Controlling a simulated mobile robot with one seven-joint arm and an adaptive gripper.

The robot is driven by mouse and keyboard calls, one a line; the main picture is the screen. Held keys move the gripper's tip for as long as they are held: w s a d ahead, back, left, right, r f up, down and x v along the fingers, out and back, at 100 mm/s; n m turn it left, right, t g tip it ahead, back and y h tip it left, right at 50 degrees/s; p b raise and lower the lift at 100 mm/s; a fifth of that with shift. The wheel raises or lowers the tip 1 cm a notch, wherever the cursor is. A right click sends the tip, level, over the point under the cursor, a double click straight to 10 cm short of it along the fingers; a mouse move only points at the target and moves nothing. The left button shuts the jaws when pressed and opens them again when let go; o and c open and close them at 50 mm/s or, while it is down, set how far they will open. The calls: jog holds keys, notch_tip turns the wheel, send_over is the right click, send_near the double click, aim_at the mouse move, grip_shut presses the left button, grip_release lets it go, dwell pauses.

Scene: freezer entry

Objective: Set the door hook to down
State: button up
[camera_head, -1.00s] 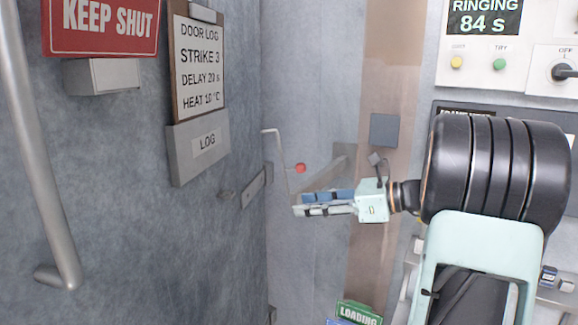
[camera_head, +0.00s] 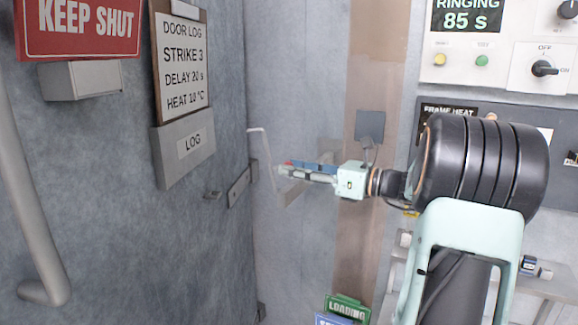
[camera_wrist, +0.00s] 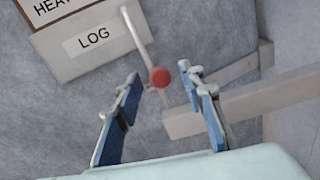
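The door hook (camera_head: 268,150) is a thin pale bent rod by the door's edge in the head view. A red knob (camera_wrist: 160,77) shows at the rod's end in the wrist view, and the rod (camera_wrist: 137,32) runs up and left from it toward the log box. My gripper (camera_head: 286,169) is beside the hook, its fingers pointing left. In the wrist view my gripper (camera_wrist: 158,74) is open, with the knob between the two fingertips in the picture; neither finger visibly touches it. In the head view the fingers mostly hide the knob.
The grey door (camera_head: 100,190) fills the left, with a handle bar (camera_head: 32,220), a log box (camera_head: 185,152) and a latch plate (camera_head: 239,188). A pale bar (camera_wrist: 245,103) lies behind the right finger. Control panels (camera_head: 480,55) stand at right; a green LOADING sign (camera_head: 347,309) is below.

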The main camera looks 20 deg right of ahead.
jog(key=shift+x, duration=0.95)
jog(key=shift+c, duration=0.4)
grip_shut()
